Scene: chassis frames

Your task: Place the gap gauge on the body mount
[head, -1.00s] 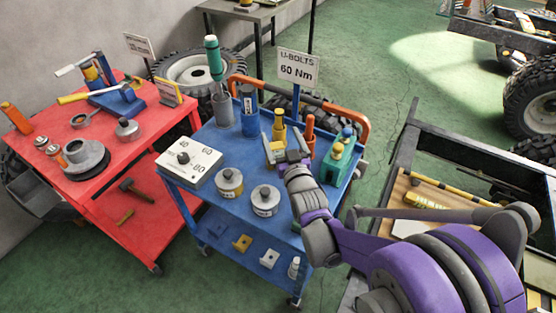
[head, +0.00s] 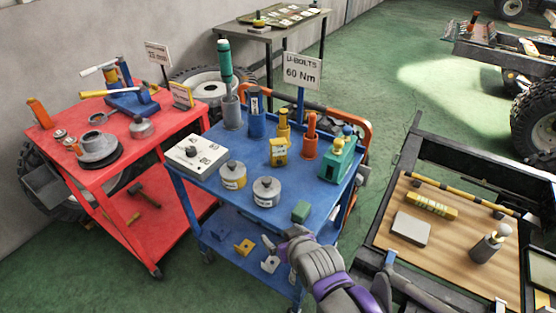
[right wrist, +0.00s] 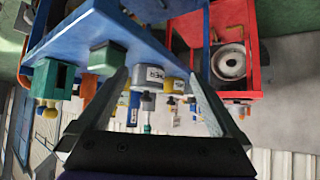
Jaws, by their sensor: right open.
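My right gripper (head: 279,244) is open and empty by the front edge of the blue cart, just below a small green block (head: 300,211) at the tabletop's corner. In the right wrist view its fingers (right wrist: 160,78) stand apart, with the green block (right wrist: 103,60) beside one of them. I cannot tell for sure which thing is the gap gauge; a yellow block with dark marks (head: 432,206) lies on the wooden board on the chassis, and a yellow block (head: 279,151) stands on the blue cart. No part is clearly identifiable as the body mount. My left gripper is out of view.
The chassis board (head: 390,232) holds a grey pad (head: 411,229) and a knobbed cylinder (head: 490,243). A red cart (head: 55,143) stands left.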

